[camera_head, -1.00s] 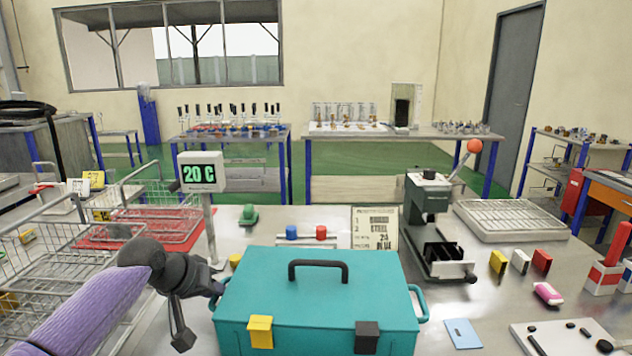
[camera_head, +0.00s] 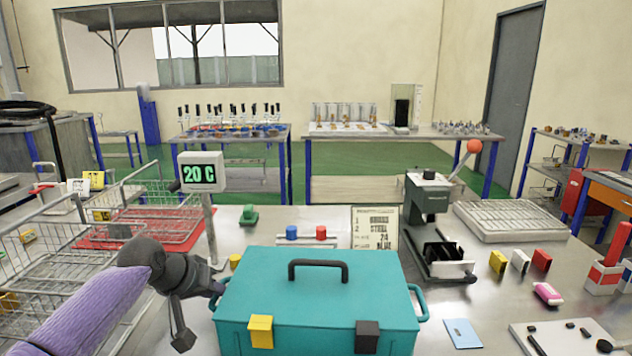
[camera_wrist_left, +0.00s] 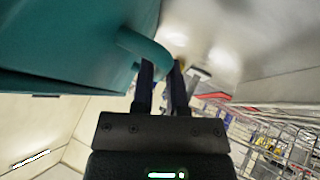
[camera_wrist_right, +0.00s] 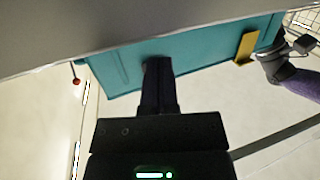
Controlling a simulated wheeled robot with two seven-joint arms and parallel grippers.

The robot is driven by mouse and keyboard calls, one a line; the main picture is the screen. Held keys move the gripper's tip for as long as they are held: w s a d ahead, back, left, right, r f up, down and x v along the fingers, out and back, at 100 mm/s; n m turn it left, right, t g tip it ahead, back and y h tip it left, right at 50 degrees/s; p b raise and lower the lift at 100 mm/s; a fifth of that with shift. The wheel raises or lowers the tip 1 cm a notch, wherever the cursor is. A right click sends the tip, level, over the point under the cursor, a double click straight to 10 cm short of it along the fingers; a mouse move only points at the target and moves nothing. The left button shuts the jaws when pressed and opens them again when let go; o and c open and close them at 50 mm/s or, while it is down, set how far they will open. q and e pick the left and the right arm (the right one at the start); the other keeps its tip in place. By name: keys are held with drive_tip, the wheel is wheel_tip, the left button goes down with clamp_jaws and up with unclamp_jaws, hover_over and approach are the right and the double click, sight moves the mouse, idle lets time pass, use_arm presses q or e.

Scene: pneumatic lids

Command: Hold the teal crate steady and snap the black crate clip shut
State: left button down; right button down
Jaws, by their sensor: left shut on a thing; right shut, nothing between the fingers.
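The teal crate (camera_head: 318,285) stands on the bench with its lid down and a black top handle. A yellow clip (camera_head: 261,331) and the black crate clip (camera_head: 367,337) sit on its front edge; I cannot tell whether the black one is latched. My left gripper (camera_head: 217,292) is shut on the crate's left side handle (camera_wrist_left: 148,48), which shows between its fingers in the left wrist view. My right gripper (camera_wrist_right: 158,64) is outside the head view; its wrist view shows it shut and empty before the crate's front. The black clip is not distinguishable there, perhaps behind the dark fingers.
A lever press (camera_head: 430,220) stands behind the crate at right. A blue card (camera_head: 463,333) and a white board (camera_head: 570,338) lie right of the crate. Wire baskets (camera_head: 60,270) fill the left. A display post (camera_head: 201,172) rises behind my left gripper.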

drive_tip(key=s+f, duration=0.2)
drive_tip(key=s, duration=0.6)
use_arm(q)
drive_tip(key=c, duration=0.6)
unclamp_jaws()
use_arm(e)
drive_tip(key=s+d+f+g+h, duration=0.1)
drive_tip(key=s+f+g, duration=0.1)
drive_tip(key=f, duration=0.8)
drive_tip(key=s+d+f+g, duration=0.1)
drive_tip(key=s+f+g, duration=0.2)
drive_tip(key=f, duration=0.8)
drive_tip(key=shift+f+g+h, duration=0.3)
drive_tip(key=shift+g+h, duration=0.1)
drive_tip(key=shift+g, duration=0.5)
drive_tip(key=shift+s, duration=0.1)
